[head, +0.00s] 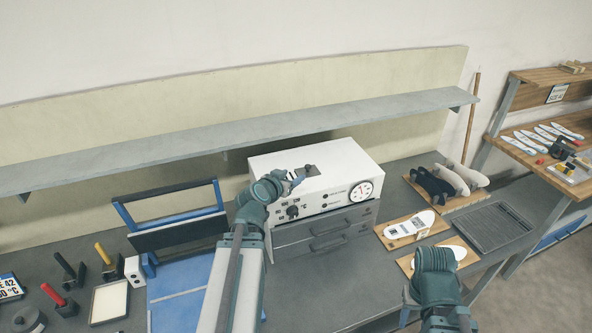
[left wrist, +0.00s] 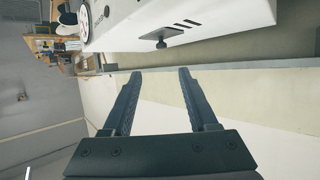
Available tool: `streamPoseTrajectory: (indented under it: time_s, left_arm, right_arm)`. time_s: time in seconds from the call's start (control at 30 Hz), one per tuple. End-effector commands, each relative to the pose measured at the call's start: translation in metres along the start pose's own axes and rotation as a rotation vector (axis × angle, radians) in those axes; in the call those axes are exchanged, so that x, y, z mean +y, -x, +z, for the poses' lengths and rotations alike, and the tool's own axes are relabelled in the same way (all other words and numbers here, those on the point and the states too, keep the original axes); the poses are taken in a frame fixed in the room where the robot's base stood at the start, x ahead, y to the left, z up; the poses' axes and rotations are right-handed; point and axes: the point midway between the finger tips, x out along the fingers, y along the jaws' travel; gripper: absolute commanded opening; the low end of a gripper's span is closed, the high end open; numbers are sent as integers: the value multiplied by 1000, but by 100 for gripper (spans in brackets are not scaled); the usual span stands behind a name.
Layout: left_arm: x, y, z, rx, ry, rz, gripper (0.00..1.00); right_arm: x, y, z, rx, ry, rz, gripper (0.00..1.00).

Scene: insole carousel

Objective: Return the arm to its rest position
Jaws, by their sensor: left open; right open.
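My left arm reaches up from the bottom of the head view. Its gripper (head: 308,173) is in front of the top of a white machine (head: 349,165) with a round dial. In the left wrist view my left gripper (left wrist: 161,72) shows two dark fingers well apart with nothing between them. The white machine (left wrist: 215,22) lies beyond the fingertips in that view; I cannot tell the exact gap. My right arm (head: 440,285) is low at the right, over the front of the bench. Its fingers are not clearly visible there.
Grey drawers (head: 335,228) are under the machine. A long shelf (head: 240,133) runs behind. A blue frame press (head: 180,230) is at left. Insoles on a wooden board (head: 411,227) and a black tray (head: 494,228) are at right. Bare bench (head: 345,285) lies between the arms.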

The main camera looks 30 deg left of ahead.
Motion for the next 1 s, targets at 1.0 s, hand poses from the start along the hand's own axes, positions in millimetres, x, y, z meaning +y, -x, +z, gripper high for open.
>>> streamPoseTrajectory:
  time_s: [1.0]
  left_arm:
    - [145, -21, 101, -306, -71, 277, 59]
  right_arm:
    - [-4, -46, -3, 0, 3, 1, 50]
